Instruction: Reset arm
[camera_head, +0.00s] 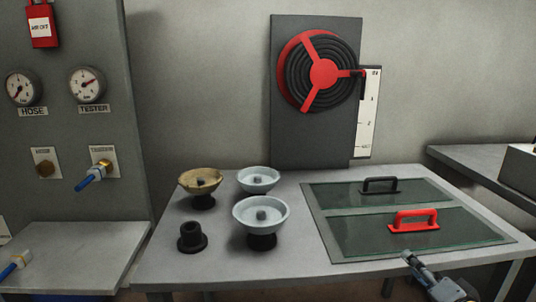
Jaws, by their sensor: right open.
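My right gripper (410,259) shows at the lower right, at the front edge of the table (165,260). It is open, and nothing shows between its fingers. It appears just in front of the red handle (414,220) on the nearer glass panel, apart from it in the picture. My left gripper is not in view.
A black handle (380,185) sits on the farther glass panel. Three bowls on dark stands, one tan (200,181) and two pale (260,216), and a black fitting (192,237) occupy the table's left half. A red reel (322,72) stands behind. A gauge panel (75,130) is left.

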